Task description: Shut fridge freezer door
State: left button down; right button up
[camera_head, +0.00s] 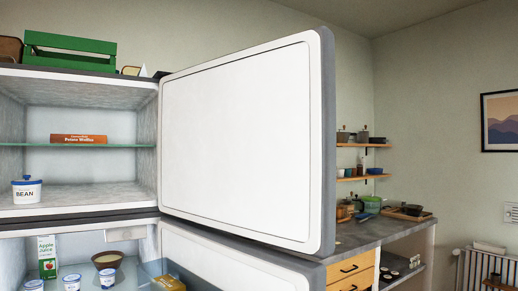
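The fridge freezer (88,214) stands at the left with its upper compartment open. The freezer door (240,140) is swung wide open to the right, its white inner face towards me. Below it, the lower fridge door (225,262) is also open. The upper compartment has a glass shelf (30,145) with a brown box (79,139) on it and a white tub with a blue lid (27,190) on its floor. Neither of my grippers shows in the head view.
The lower compartment holds a juice carton (47,257), a brown bowl (108,260) and several small tubs. A green crate (70,50) sits on top of the fridge. A counter with wooden drawers (352,270) stands behind the doors at the right, below wall shelves (362,177).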

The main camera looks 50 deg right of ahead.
aim_at(247, 137)
jog(key=k+l, duration=0.1)
jog(key=l, duration=0.3)
jog(key=k+l+u, duration=0.15)
jog(key=l, duration=0.25)
jog(key=k+l, duration=0.1)
jog(key=l, duration=0.3)
jog(key=k+l+u, duration=0.15)
jog(key=l, duration=0.2)
jog(key=k+l, duration=0.15)
jog(key=l, duration=0.25)
jog(key=l+u, duration=0.1)
jog(key=l, duration=0.8)
jog(key=k+l+u, duration=0.15)
jog(key=l, duration=0.7)
